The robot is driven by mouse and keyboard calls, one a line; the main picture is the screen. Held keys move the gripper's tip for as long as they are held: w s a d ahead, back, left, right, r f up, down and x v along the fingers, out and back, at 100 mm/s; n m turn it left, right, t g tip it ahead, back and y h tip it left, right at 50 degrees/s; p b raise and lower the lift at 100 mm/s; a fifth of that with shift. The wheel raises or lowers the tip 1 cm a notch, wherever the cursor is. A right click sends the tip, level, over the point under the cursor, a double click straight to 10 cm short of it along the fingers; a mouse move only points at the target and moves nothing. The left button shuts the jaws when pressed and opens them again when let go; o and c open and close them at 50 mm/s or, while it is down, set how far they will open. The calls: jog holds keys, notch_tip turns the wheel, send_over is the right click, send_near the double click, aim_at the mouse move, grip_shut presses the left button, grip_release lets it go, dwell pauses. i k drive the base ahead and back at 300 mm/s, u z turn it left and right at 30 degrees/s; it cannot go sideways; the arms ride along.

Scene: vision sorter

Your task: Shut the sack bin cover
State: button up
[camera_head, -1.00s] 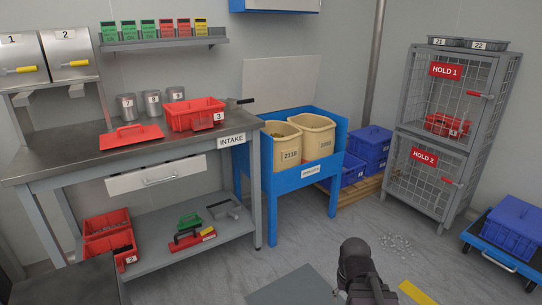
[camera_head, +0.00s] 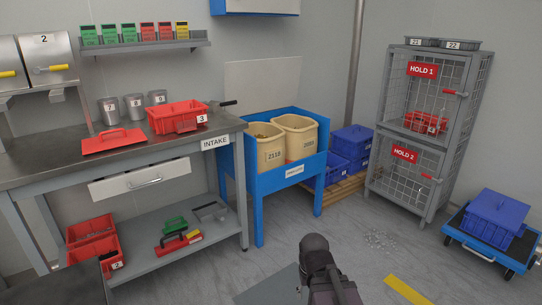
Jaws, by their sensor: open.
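The sack bin is a blue stand (camera_head: 292,180) on legs, right of the workbench. It holds two beige sacks side by side, 2118 (camera_head: 265,152) and a second one (camera_head: 295,142) whose number is hard to read. Their tops are open, and material shows inside. A pale flat panel (camera_head: 277,85) stands upright behind the stand, seemingly the raised cover; its hinge is not clear. My dark gripper (camera_head: 318,250) shows at the bottom centre, in front of and below the bin, apart from it. It is open; its fingertips are hard to make out. I see nothing held.
The workbench (camera_head: 60,165) stands left of the bin, with a red tray (camera_head: 178,118) and a dark handle near its right end. Blue crates (camera_head: 350,145) on a pallet and a wire cage (camera_head: 425,130) stand right.

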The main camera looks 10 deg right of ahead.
aim_at(260, 86)
jog(key=u, duration=0.05)
jog(key=i, duration=1)
jog(key=z, duration=0.05)
